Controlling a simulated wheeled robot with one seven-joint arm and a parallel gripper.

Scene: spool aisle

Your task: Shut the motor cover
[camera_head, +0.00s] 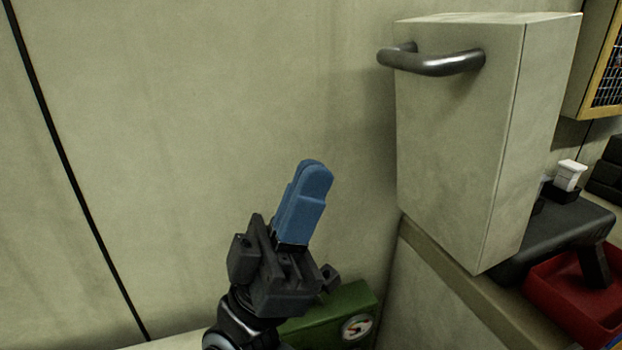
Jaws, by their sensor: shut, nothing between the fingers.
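A beige box-like body with a grey bar handle (435,62) stands at the upper right. It looks like the motor cover (455,150), but I cannot be sure. I cannot tell from this view whether it is open or shut, and no hinge shows. My gripper (316,172), with blue fingers, is in the lower middle, pointing up. Its fingers are shut together and empty. In the picture it is left of the box and below the handle, apart from both.
A green box with a round gauge (357,327) is low, partly behind my gripper. A red bin (568,308), a dark grey object (560,235) and a small white item (570,175) are at the right. A beige panel wall (200,120) fills the left.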

